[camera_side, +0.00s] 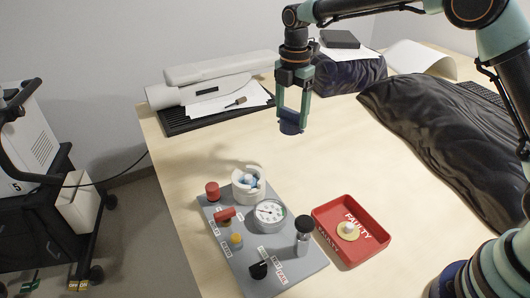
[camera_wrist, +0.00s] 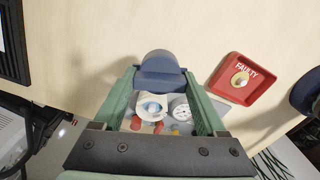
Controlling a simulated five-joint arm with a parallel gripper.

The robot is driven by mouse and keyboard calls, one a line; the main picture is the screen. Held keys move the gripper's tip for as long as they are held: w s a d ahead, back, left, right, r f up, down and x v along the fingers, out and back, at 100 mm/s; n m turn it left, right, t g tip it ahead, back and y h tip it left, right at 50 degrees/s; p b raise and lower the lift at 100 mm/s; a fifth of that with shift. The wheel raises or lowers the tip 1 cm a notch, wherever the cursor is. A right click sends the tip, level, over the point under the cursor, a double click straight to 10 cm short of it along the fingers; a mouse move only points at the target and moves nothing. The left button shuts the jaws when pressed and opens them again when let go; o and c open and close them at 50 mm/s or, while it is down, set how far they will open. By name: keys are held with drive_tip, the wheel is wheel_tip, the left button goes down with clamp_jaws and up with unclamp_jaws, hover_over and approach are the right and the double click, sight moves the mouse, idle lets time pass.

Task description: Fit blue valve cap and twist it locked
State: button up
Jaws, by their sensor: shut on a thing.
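My gripper (camera_side: 291,112) is shut on a dark blue valve cap (camera_side: 290,127) and holds it in the air above the table, behind the grey panel (camera_side: 300,268). In the wrist view the blue cap (camera_wrist: 159,72) sits between the two green fingers of my gripper (camera_wrist: 160,85). A white round valve housing (camera_side: 248,186) with a cut-out in its wall and a light blue part inside stands at the back of the panel. The housing also shows in the wrist view (camera_wrist: 151,106), beyond and apart from the cap.
The panel carries a red knob (camera_side: 212,190), a red lever (camera_side: 225,215), a gauge (camera_side: 269,213), a black-topped post (camera_side: 304,229) and a black dial (camera_side: 258,270). A red FAULTY tray (camera_side: 328,212) holds a pale round part (camera_side: 348,230). Dark cushions lie at right; table behind the panel is clear.

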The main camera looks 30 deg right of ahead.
wheel_tip(320, 180, up, 6)
drive_tip(key=shift+f, duration=0.2)
drive_tip(key=shift+s+a, duration=0.1)
drive_tip(key=shift+a, duration=0.3)
drive_tip(key=s+a+f+m, duration=0.2)
drive_tip(key=a+f, duration=0.1)
drive_tip(key=a, duration=0.3)
drive_tip(key=s+a+f+m, duration=0.2)
drive_tip(key=a+f, duration=0.1)
drive_tip(key=a, duration=0.4)
hover_over(248, 176)
drive_tip(key=shift+f, duration=2.15)
drive_tip(key=shift+f, duration=0.7)
drive_tip(key=shift+f, duration=0.35)
drive_tip(key=shift+f, duration=0.7)
